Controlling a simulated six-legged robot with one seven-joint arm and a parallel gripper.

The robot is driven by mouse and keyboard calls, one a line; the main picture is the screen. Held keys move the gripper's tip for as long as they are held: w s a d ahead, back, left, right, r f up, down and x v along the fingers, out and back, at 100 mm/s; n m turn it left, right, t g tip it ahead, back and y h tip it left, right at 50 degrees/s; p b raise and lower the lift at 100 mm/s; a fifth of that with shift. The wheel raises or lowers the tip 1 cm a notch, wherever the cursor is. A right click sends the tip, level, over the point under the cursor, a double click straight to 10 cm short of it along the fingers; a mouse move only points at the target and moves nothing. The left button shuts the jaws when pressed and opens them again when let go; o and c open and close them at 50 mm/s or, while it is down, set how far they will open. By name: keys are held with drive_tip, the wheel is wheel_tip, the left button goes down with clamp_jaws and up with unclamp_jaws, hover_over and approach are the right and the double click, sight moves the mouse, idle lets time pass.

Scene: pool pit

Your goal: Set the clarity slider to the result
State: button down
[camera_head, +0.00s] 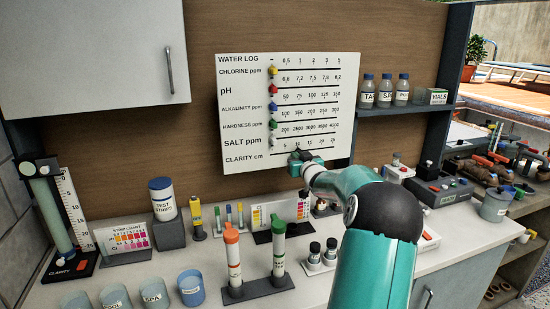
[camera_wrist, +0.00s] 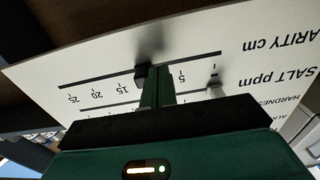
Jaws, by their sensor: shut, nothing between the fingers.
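The white WATER LOG board (camera_head: 240,110) hangs on the brown back wall. Its lowest row is CLARITY cm, with a dark slot and a scale from 5 to 25. In the wrist view the board (camera_wrist: 205,35) is upside down, and the dark clarity slider block (camera_wrist: 141,73) sits between 5 and 15. My gripper (camera_head: 298,157) is at the board's bottom edge in the head view and hides the clarity slider. In the wrist view my shut, empty fingers (camera_wrist: 156,84) are beside the block on its 5 side; touching cannot be told. A clarity tube (camera_head: 46,205) stands far left.
A ruler (camera_head: 68,205) stands beside the tube; its reading is too small to tell. The counter holds a strip chart (camera_head: 123,238), a test strips jar (camera_head: 162,198), blue cups and a tube rack (camera_head: 256,288). A shelf with bottles (camera_head: 385,90) is right of the board.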

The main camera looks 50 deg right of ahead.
drive_tip(key=shift+s+d, duration=1.15)
drive_tip(key=shift+d, duration=0.95)
drive_tip(key=shift+s+d, duration=1.1)
drive_tip(key=shift+d, duration=0.95)
drive_tip(key=shift+s+d, duration=1.15)
drive_tip(key=shift+d, duration=0.95)
drive_tip(key=shift+w+a, duration=0.35)
drive_tip(key=shift+a, duration=0.35)
drive_tip(key=v, duration=0.7)
